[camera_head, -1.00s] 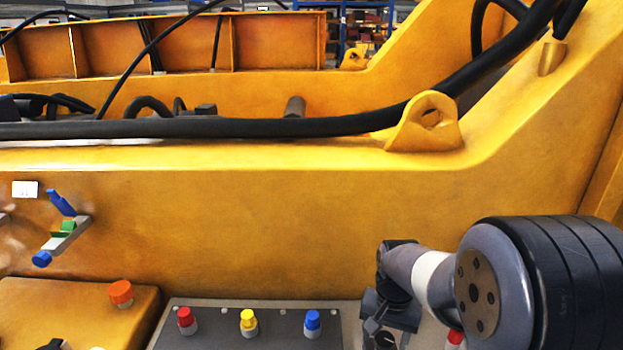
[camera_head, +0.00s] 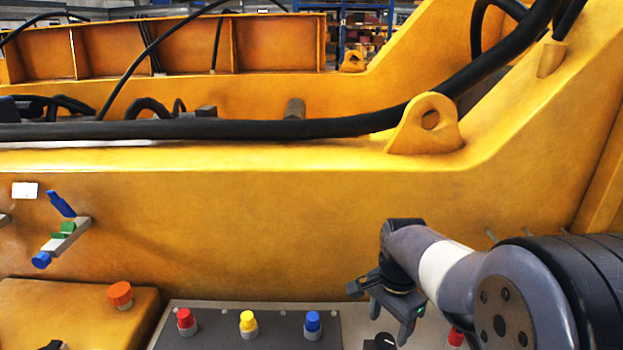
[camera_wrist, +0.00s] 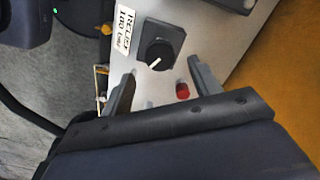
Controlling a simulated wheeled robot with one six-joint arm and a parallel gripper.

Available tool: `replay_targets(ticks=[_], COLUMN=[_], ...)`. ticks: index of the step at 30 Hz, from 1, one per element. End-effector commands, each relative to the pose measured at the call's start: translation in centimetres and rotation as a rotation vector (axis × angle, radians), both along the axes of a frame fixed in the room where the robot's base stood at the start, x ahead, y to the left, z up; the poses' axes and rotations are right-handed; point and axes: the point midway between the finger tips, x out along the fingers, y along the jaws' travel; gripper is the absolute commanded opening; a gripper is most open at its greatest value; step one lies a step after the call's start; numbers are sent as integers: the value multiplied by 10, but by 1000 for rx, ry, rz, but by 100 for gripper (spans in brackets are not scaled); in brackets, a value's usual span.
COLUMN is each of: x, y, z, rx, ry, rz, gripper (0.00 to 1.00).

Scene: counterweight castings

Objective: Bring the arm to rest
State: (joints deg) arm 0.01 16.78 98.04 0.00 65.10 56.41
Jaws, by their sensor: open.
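My gripper (camera_head: 391,322) is at the lower right of the head view, above the control panel and in front of the yellow wall. Its fingers are apart and nothing shows between them. In the wrist view the gripper (camera_wrist: 160,88) has its two fingers spread. A black rotary knob (camera_wrist: 158,45) with a white pointer lies just beyond them; it shows partly at the bottom of the head view (camera_head: 383,342). A small red button (camera_wrist: 182,91) shows near the right finger.
The grey panel (camera_head: 280,328) carries red (camera_head: 186,322), yellow (camera_head: 248,324) and blue (camera_head: 313,325) buttons. An orange knob (camera_head: 120,294) sits on a yellow box. A blue-handled valve (camera_head: 62,232) is on the yellow wall (camera_head: 270,220) at left.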

Motion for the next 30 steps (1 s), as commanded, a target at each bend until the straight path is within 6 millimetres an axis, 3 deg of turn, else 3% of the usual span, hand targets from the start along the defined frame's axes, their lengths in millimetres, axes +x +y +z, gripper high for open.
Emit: replay_targets(ticks=[6, 12, 30], x=[1, 0, -3], y=[0, 0, 1], z=[38, 57, 65], rx=[0, 0, 6], ry=[-2, 0, -2], rz=[2, 2, 2], gripper=[59, 59, 59])
